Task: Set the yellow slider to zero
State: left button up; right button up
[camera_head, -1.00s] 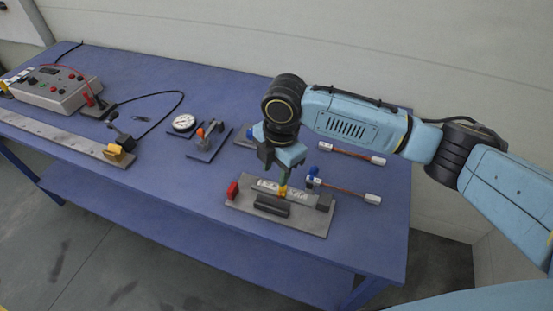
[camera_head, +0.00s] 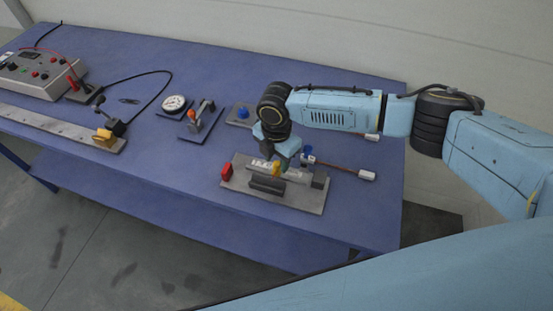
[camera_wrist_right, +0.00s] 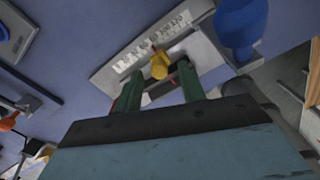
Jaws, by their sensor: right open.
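The yellow slider (camera_head: 276,168) sits on a pale marked scale on a grey base plate (camera_head: 300,201), right of the red end block (camera_head: 226,171) and left of the dark end block (camera_head: 319,181). My right gripper (camera_head: 281,158) is right above the slider, pointing down, and partly covers the scale. In the right wrist view the open green fingers (camera_wrist_right: 158,84) are on either side of the near end of the yellow slider (camera_wrist_right: 160,66). I cannot tell whether they touch it. My left gripper is not in view.
A dial gauge (camera_head: 173,103), a lever fixture (camera_head: 202,115) and a control box (camera_head: 38,75) stand further left. Blue tabletop is clear front left.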

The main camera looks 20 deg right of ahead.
jog(key=shift+f, duration=0.55)
grip_shut()
